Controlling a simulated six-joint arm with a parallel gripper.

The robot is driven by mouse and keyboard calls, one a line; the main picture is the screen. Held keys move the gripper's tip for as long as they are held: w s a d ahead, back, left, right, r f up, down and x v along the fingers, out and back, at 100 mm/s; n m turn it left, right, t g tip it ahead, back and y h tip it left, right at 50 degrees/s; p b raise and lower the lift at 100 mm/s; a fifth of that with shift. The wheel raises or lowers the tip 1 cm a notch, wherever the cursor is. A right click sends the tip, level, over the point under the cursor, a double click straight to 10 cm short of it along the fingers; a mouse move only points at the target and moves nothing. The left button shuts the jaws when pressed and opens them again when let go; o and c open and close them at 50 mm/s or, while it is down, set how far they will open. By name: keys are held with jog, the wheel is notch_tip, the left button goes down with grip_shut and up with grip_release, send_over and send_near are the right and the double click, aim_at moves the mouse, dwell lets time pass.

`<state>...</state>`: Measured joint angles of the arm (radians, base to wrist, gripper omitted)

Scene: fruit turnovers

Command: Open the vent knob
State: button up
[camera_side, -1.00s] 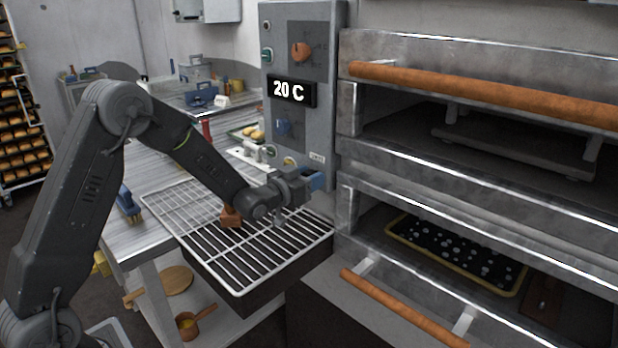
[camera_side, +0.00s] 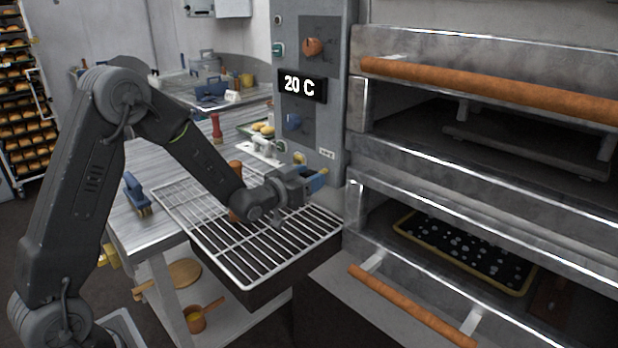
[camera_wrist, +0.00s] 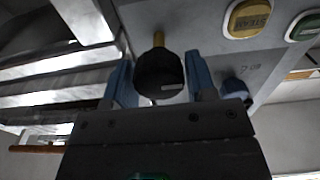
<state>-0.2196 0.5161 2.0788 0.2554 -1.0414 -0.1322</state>
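In the wrist view a black round knob (camera_wrist: 160,75) with a yellow pointer at its top sits on the grey panel. I take it for the vent knob. My gripper (camera_wrist: 160,82) is open, with one blue finger on each side of the knob. A gap shows at the left finger; whether the right finger touches is unclear. In the side view my gripper (camera_side: 318,181) is at the lower part of the control panel (camera_side: 335,110), below a small white label (camera_side: 327,154). There the knob is hidden behind my gripper.
A yellow button (camera_wrist: 248,17), a green button (camera_wrist: 303,26) and a blue knob (camera_wrist: 235,88) are near the black knob. A wire rack (camera_side: 245,262) lies below my gripper. The oven with its wooden handle (camera_side: 480,86) stands right. A brown wooden item (camera_side: 235,168) is partly behind my arm.

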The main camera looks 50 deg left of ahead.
jog(key=o, duration=0.3)
jog(key=s, duration=1.3)
jog(key=shift+s, duration=0.4)
jog(key=s+d+r+g, duration=0.3)
jog(key=s+g, duration=0.3)
jog(key=s, duration=0.3)
jog(key=s+d+r+g, duration=0.4)
jog(key=s+d+g, duration=0.1)
jog(key=s, duration=0.5)
jog(key=shift+s+r+g, duration=0.15)
jog(key=shift+s+g, duration=0.1)
jog(key=shift+g, duration=0.45)
jog(key=shift+d, duration=0.1)
